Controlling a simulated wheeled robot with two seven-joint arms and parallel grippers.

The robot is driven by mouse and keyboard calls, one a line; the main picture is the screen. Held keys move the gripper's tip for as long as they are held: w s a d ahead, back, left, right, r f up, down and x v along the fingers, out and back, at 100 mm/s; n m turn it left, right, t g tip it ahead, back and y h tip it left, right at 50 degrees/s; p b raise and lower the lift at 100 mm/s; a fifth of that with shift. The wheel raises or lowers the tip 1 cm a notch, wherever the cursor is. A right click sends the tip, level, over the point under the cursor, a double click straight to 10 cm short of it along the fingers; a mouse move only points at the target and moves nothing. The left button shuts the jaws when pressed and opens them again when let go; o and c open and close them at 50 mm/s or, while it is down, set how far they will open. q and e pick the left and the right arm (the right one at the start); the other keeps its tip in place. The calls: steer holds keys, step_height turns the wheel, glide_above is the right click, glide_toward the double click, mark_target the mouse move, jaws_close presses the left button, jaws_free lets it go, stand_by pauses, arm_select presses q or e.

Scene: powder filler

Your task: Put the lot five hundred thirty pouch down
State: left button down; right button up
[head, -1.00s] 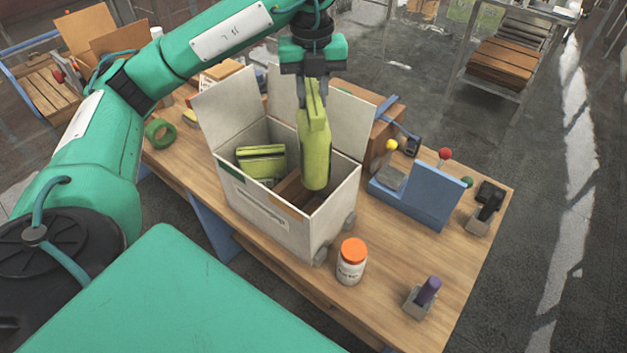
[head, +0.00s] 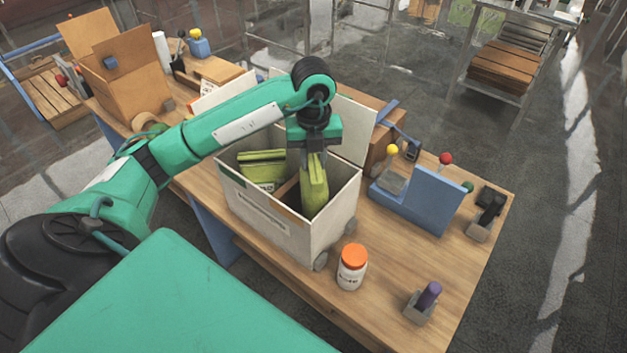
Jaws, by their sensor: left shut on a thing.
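My left gripper (head: 314,155) is shut on a yellow-green pouch (head: 314,188), which hangs upright inside the right part of an open white box (head: 268,227). The pouch's lower end is down between the box walls, and I cannot tell whether it touches the floor of the box. Another yellow-green pouch (head: 262,168) is in the left part of the box. A brown divider seems to stand between the two, partly hidden. No lot number is readable on either pouch. My right gripper is not in view.
The box stands on a wooden table (head: 400,285). A white jar with an orange lid (head: 352,266) is in front of it, a purple-handled item (head: 426,297) near the front right corner, and a blue stand (head: 423,200) to the right. A cardboard box (head: 128,80) stands at the far left.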

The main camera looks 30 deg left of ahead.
arm_select(q)
step_height(320, 180, down, 4)
steer(key=shift+f+p, duration=0.1)
steer(key=shift+p, duration=0.3)
step_height(320, 180, down, 4)
steer(key=shift+r+p, duration=0.1)
steer(key=shift+p, duration=0.4)
steer(key=c, duration=1.6)
jaws_free()
steer(key=shift+f, duration=0.25)
steer(key=o, duration=0.4)
steer(key=shift+o, duration=0.2)
steer(key=shift+r, duration=0.1)
